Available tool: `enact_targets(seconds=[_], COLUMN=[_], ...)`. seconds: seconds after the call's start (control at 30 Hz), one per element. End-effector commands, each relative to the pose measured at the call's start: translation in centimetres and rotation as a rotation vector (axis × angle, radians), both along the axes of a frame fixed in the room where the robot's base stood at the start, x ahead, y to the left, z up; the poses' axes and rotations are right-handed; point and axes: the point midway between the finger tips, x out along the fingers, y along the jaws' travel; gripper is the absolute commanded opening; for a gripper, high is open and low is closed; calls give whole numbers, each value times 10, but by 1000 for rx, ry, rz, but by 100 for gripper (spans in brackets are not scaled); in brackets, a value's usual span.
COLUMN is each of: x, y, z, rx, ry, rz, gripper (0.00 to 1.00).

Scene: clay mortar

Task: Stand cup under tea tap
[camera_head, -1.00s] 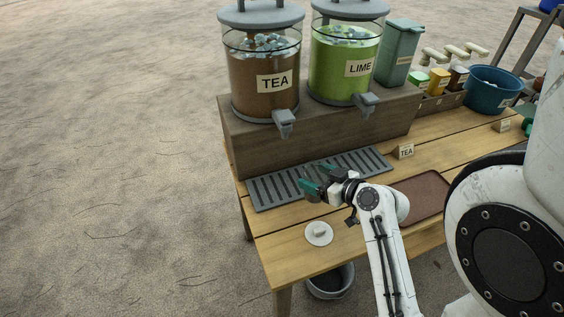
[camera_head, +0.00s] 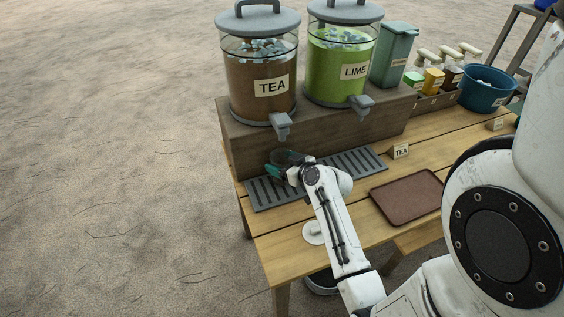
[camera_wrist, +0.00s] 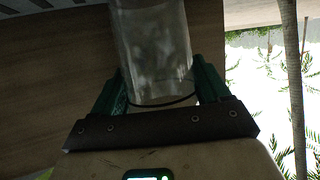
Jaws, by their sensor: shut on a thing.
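In the wrist view, my gripper (camera_wrist: 162,100) is shut on a clear cup (camera_wrist: 155,45), with a green finger on each side of it. In the head view, my gripper (camera_head: 284,165) is over the left part of the grey slotted drip tray (camera_head: 345,168), near the wooden stand's front. The cup is hard to make out there. The tea dispenser (camera_head: 262,105), brown with a TEA label, stands on the wooden stand, and its grey tap (camera_head: 281,125) points down above my gripper. I cannot tell whether the cup touches the drip tray.
The lime dispenser (camera_head: 340,85) stands right of the tea one. A TEA card (camera_head: 401,151) and a brown tray (camera_head: 408,196) are on the table to the right. A white round lid-like disc (camera_head: 312,232) lies at the front, partly behind my arm. A blue tub (camera_head: 487,88) is farther right.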

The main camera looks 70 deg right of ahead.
Motion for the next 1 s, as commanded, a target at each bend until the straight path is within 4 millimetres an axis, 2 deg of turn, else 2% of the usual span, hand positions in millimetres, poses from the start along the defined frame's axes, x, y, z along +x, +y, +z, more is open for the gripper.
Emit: enact_targets(seconds=[0.43,0.47,0.5,0.7,1.0], x=[0,0,0,0,0], y=[0,0,0,0,0], z=[-7,-5,-5,-5,-1], rx=[0,0,0,0,0], ry=[-1,-1,-1,-1,-1], rz=[1,0,0,0,0], gripper=[40,78,82,100,100])
